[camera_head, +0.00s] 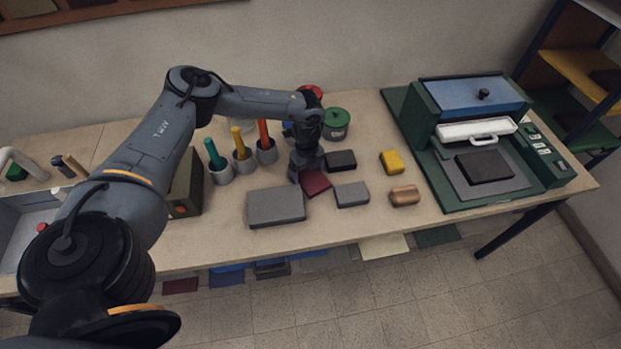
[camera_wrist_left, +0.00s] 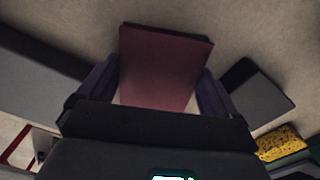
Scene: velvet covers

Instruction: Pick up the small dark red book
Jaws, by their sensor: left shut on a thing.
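The small dark red book (camera_head: 315,182) is on the table in the head view, between a large grey book and a smaller grey one. It also shows in the left wrist view (camera_wrist_left: 160,65), between the two fingers. My left gripper (camera_head: 306,170) reaches down over the book's back part and is shut on it; in the left wrist view the fingers (camera_wrist_left: 155,95) flank its sides. The gripper hides part of the book in the head view. I cannot tell whether the book is clear of the table. My right gripper is not in view.
A large grey book (camera_head: 276,207) lies left, a small grey book (camera_head: 352,195) right, a black book (camera_head: 341,160) behind. A yellow block (camera_head: 391,161) and a copper-brown block (camera_head: 404,196) lie further right. Cups with coloured handles stand left. A green press (camera_head: 470,140) fills the right side.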

